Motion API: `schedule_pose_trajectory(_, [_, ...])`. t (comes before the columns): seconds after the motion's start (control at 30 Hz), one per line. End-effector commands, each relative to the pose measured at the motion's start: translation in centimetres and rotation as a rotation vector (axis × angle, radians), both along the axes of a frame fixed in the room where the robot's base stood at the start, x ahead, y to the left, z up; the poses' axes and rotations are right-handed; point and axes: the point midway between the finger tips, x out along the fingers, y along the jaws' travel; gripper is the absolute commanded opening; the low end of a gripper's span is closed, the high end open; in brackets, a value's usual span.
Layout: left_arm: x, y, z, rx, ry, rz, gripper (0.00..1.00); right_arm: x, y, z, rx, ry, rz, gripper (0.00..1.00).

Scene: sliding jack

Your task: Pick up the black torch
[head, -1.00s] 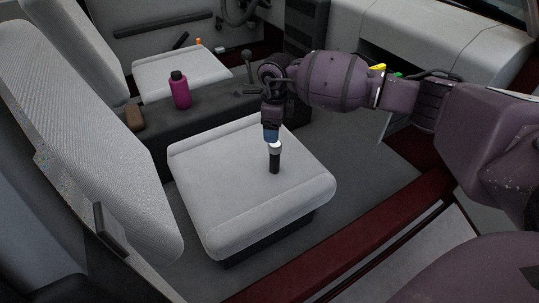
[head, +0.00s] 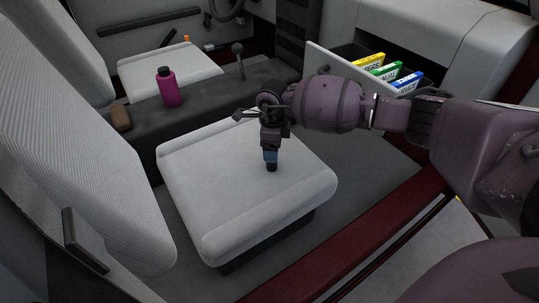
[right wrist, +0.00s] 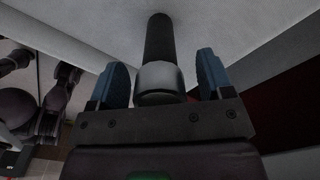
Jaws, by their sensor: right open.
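The black torch (head: 271,168) stands upright on the near light grey seat cushion (head: 215,185). In the head view only its dark lower end shows under my right gripper (head: 270,157). In the right wrist view the torch's black body (right wrist: 158,40) and pale grey head (right wrist: 159,80) lie between the two blue fingers of my right gripper (right wrist: 162,78). The fingers are apart, with a gap visible on each side of the torch head. I cannot make out my left gripper in these views.
A magenta bottle (head: 168,88) and a brown object (head: 120,118) stand on the dark centre console (head: 200,105). An open compartment at the upper right holds yellow, green and blue boxes (head: 386,72). A seat backrest (head: 75,150) rises at the left.

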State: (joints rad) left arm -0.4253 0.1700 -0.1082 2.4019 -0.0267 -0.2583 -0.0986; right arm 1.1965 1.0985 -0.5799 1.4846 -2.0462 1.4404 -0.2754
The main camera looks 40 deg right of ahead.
Motion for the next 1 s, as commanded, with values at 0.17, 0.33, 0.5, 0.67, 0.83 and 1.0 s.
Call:
schedule_pose_trajectory(0.17, [0.0,0.08,-0.01,-0.005,-0.01,0.004,0.43,0.09,-0.01,-0.56,0.001,-0.004,0.0,0.73])
schedule_pose_trajectory(0.33, [0.02,0.07,0.04,-0.005,-0.01,0.004,0.43,0.12,-0.01,-0.43,0.001,-0.005,0.0,0.73])
schedule_pose_trajectory(0.5, [0.01,0.08,0.03,-0.005,-0.009,0.004,0.43,0.1,0.0,-0.45,0.001,-0.004,0.0,0.47])
schedule_pose_trajectory(0.67, [0.01,0.07,0.0,-0.005,-0.009,0.004,0.43,0.09,0.01,-0.46,0.001,-0.004,0.0,0.23])
schedule_pose_trajectory(0.83, [-0.01,0.07,-0.02,-0.005,-0.008,0.004,0.43,0.1,0.0,-0.45,0.001,-0.004,0.0,0.12])
schedule_pose_trajectory(1.0, [0.05,0.08,0.1,-0.004,-0.009,0.004,0.43,0.13,-0.01,-0.07,0.001,-0.005,0.0,0.12])
